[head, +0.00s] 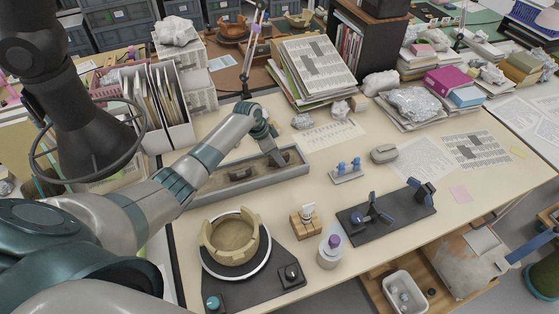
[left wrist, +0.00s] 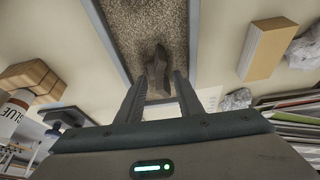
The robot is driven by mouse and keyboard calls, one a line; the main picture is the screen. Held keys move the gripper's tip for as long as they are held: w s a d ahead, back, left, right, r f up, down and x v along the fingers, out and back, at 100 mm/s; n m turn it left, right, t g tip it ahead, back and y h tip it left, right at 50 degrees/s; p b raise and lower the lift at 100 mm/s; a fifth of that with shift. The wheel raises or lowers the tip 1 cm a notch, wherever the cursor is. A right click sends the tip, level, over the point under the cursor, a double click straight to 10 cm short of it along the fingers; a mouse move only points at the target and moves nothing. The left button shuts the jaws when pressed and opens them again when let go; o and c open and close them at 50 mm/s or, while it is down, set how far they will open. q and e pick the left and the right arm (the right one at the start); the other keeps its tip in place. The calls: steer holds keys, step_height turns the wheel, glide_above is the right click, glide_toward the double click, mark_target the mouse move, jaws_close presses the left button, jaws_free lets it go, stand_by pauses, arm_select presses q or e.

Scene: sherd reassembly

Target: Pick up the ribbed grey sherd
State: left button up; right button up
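A dark grey sherd (left wrist: 157,68) lies on the sandy bed of a long grey tray (head: 205,196) in the left wrist view. Ribs on it are too small to make out. My left gripper (head: 277,158) reaches down into the right end of this tray. In the left wrist view its two fingers (left wrist: 158,82) are apart, with the sherd between and just beyond their tips. I cannot tell whether they touch it. Another dark brown piece (head: 240,173) lies further left in the tray. My right gripper is not in view.
A tan ring-shaped vessel (head: 233,238) stands on a round stand in front of the tray. A wooden block (head: 306,222), a white bottle with a purple cap (head: 331,250) and a black fixture (head: 385,217) stand to the right. Stacked papers (head: 315,70) are behind.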

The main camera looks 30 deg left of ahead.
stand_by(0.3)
arm_select(q)
jaws_close()
steer(key=shift+r, duration=0.2)
steer(key=shift+r+b, duration=0.35)
steer(key=shift+r, duration=0.2)
step_height(320, 180, up, 2)
steer(key=shift+r+b, duration=0.2)
steer(key=shift+b, duration=0.4)
steer(key=d+r+b, duration=0.2)
steer(key=d+r, duration=0.1)
steer(key=d, duration=0.2)
steer(key=w+d+r+b, duration=0.1)
steer(key=d+r, duration=0.3)
steer(key=d, duration=0.2)
steer(key=shift+w+d+b, duration=0.25)
steer(key=shift+d+b, duration=0.05)
steer(key=shift+b, duration=0.05)
